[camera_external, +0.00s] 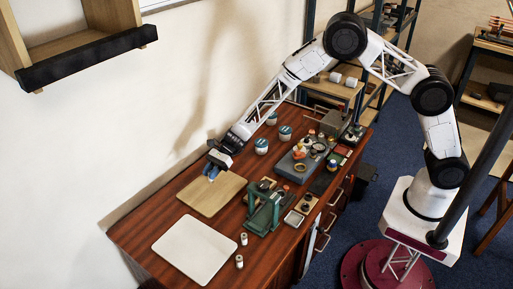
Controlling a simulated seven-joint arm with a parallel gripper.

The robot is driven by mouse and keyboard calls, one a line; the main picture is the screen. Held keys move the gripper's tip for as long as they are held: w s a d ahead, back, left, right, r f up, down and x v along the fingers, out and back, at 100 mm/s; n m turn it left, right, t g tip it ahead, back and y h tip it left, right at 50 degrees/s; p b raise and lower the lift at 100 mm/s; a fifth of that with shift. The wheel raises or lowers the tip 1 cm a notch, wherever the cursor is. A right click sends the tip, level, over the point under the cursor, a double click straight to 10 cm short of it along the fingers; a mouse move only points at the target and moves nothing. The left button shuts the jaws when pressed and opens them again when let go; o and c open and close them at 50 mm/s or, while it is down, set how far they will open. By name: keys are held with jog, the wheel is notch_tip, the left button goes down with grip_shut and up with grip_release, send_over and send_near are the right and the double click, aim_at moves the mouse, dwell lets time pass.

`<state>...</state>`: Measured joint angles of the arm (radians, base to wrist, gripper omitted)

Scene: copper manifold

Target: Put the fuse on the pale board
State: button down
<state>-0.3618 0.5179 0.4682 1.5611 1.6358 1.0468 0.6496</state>
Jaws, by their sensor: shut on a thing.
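My gripper (211,174) is at the far left end of my arm, pointing down over the back part of a tan wooden board (207,203). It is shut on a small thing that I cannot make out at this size. I cannot tell whether that thing is the fuse or whether it touches the board. A white, flat, round-cornered board or tray (195,248) lies in front of the wooden one. Two small pale cylinders, one farther back (244,239) and one nearer (239,261), stand on the table right of the white board.
A green metal fixture (264,211) stands right of the wooden board. Several jars with blue lids, one of them here (261,146), stand along the wall side. A grey block with small parts (299,166) fills the table's right middle. The front left table edge is clear.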

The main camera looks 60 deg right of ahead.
aim_at(212, 182)
jog(key=shift+f, duration=0.15)
jog(key=shift+f, duration=1.65)
jog(key=shift+f, duration=0.1)
jog(key=c, duration=0.9)
grip_release()
jog(key=shift+c, duration=0.2)
jog(key=shift+d+r, duration=0.3)
jog(key=shift+d, duration=0.1)
jog(key=v, duration=1.1)
jog(key=shift+d, duration=0.1)
